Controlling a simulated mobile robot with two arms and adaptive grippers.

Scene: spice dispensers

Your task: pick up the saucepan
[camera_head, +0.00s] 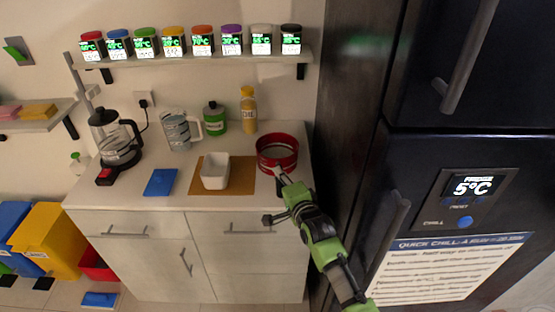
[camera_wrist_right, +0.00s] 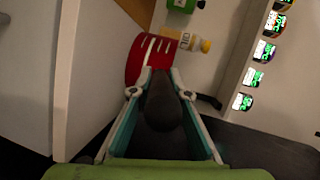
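The red saucepan (camera_head: 277,150) is at the right end of the counter, close to the dark fridge. It looks upright, and I cannot tell whether its base touches the counter. My right gripper (camera_head: 281,178) reaches it from the front. In the right wrist view, the saucepan's red side (camera_wrist_right: 148,58) is just beyond the fingertips. The two fingers of the right gripper (camera_wrist_right: 162,76) close in on both sides of the dark handle (camera_wrist_right: 163,105) and appear shut on it. My left gripper is out of view.
The fridge (camera_head: 345,130) stands close on the right. A white bowl (camera_head: 214,180) on a brown board, a blue item (camera_head: 160,182), a glass jug (camera_head: 178,133), a kettle (camera_head: 113,140) and bottles (camera_head: 248,110) share the counter. A spice shelf (camera_head: 190,62) hangs above.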

